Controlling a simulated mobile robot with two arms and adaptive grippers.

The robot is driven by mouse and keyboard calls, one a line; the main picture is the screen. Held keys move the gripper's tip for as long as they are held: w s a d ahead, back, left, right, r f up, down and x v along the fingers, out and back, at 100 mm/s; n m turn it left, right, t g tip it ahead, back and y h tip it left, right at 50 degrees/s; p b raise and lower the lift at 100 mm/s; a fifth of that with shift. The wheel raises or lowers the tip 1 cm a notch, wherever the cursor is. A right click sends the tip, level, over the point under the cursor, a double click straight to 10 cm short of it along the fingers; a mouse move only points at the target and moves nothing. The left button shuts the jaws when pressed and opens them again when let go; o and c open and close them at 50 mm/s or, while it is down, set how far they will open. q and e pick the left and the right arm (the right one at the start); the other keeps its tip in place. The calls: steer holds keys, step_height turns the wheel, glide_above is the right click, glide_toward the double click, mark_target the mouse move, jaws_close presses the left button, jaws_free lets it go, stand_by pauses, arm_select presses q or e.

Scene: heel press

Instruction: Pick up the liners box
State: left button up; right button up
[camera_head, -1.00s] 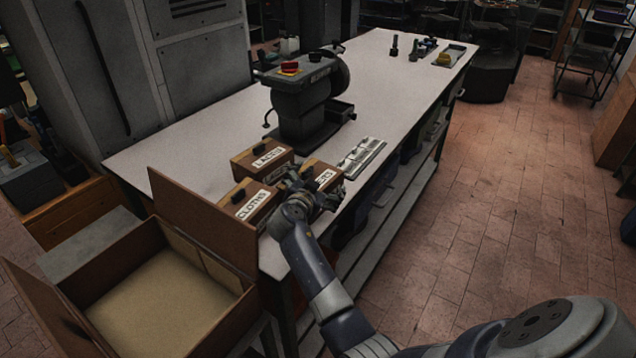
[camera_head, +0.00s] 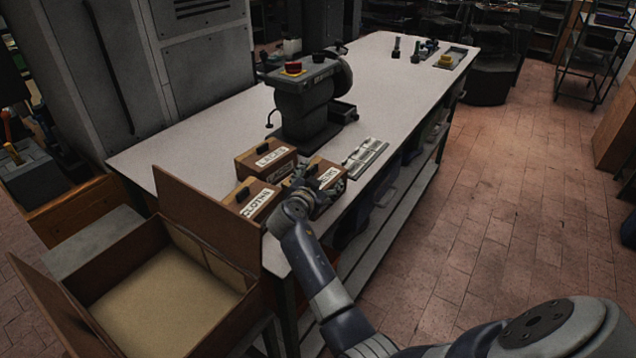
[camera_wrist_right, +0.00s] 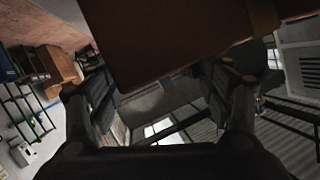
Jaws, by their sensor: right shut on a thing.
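The liners box (camera_head: 328,179) appears to be the brown box at the table's near right edge; its white label is partly covered by my right gripper. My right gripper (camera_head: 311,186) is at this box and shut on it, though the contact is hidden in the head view. In the right wrist view the brown box face (camera_wrist_right: 180,35) fills the top, with my fingers (camera_wrist_right: 160,95) below and beside it. I cannot tell whether the box is clear of the table. My left gripper is not in view.
The laces box (camera_head: 266,160) and cloths box (camera_head: 252,200) stand close beside it. A grey press (camera_head: 305,100) stands behind, and a metal strip tray (camera_head: 365,158) lies to the right. A large open carton (camera_head: 165,300) is at lower left. The tabletop (camera_head: 210,135) is clear left of the press.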

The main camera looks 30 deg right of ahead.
step_height(320, 180, up, 18)
steer(key=b, duration=0.4)
steer(key=shift+f, duration=0.15)
steer(key=shift+c, duration=0.5)
